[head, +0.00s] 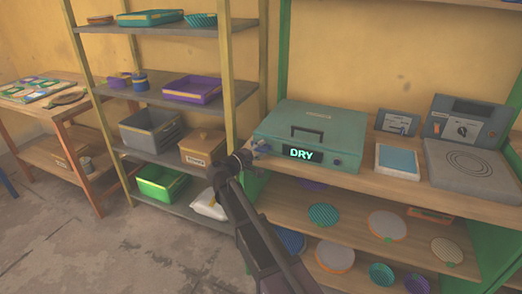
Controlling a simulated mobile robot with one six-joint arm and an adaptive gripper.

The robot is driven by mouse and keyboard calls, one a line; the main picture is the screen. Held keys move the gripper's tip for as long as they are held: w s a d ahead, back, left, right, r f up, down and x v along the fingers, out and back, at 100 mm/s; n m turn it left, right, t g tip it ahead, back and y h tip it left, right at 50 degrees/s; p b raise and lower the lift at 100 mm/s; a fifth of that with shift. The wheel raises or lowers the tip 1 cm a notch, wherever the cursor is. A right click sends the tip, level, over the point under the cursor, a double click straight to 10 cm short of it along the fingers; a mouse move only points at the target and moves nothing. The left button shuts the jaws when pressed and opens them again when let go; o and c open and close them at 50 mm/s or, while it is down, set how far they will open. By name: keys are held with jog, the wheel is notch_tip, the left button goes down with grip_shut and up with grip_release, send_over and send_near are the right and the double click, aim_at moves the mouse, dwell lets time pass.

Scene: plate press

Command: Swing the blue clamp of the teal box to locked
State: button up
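The teal box (285,122) sits on the upper wooden shelf of the right-hand rack. It has a dark handle (307,133) on its lid and a front display (303,154) reading "DRY". A small bluish part, which looks like the clamp (262,146), shows at the left end of its front, partly hidden and too small to tell its position. A small dark blue part (337,163) sits right of the display. My gripper (246,156) is at the box's front left corner, close to the bluish part. I cannot tell whether they touch or whether the fingers are open.
Right of the box are a small panel (397,123), a pale blue-topped block (397,160) and a grey device (470,172) with a dial panel. Round plates and bowls lie on the shelf below. A rack with trays and bins stands at left, with open floor before it.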

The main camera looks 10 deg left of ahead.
grip_shut()
jog(key=m+p, duration=0.1)
jog(key=m, duration=0.1)
jog(key=m+g+y+p, duration=0.1)
jog(key=m+p, duration=0.1)
jog(key=shift+r+y, duration=0.15)
jog(key=shift+y, duration=0.15)
jog(key=m+y+p, duration=0.2)
jog(key=m, duration=0.2)
jog(key=shift+s+g+p, duration=0.1)
jog(key=shift+g+p, duration=0.2)
jog(key=shift+p, duration=0.05)
jog(key=m+y+p, duration=0.1)
jog(key=m+y, duration=0.1)
jog(key=m, duration=0.1)
jog(key=shift+d, duration=0.1)
jog(key=shift+f+m+y, duration=0.2)
jog(key=shift+m+y, duration=0.8)
jog(key=shift+m, duration=0.3)
